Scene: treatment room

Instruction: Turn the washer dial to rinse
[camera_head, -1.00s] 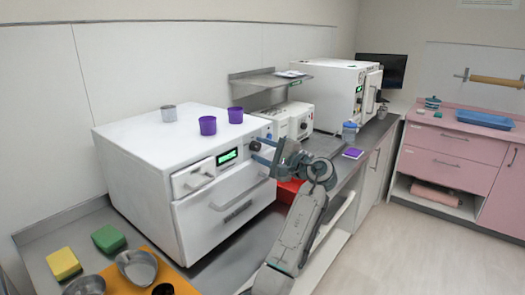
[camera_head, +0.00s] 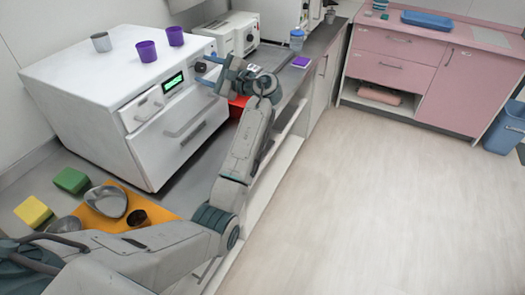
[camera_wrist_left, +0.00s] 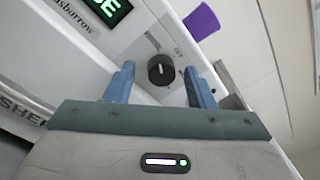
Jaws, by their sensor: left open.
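The white washer (camera_head: 100,80) stands on the counter at left, with a lit green display (camera_head: 172,82) on its front. In the left wrist view the round black dial (camera_wrist_left: 160,69) shows on the white panel, with a pale pointer mark. The dial sits between the two blue fingers of my left gripper (camera_wrist_left: 159,84); I cannot tell whether they touch it. In the head view my left gripper (camera_head: 208,71) is open at the right end of the washer's front and hides the dial there. The rinse marking is not legible. My right gripper is not in view.
Two purple cups (camera_head: 146,51) and a grey cup (camera_head: 101,42) stand on the washer. A yellow sponge (camera_head: 33,212), a green sponge (camera_head: 71,180) and metal bowls (camera_head: 106,202) lie at front left. A red tray (camera_head: 238,101) is behind my arm. The floor at right is clear.

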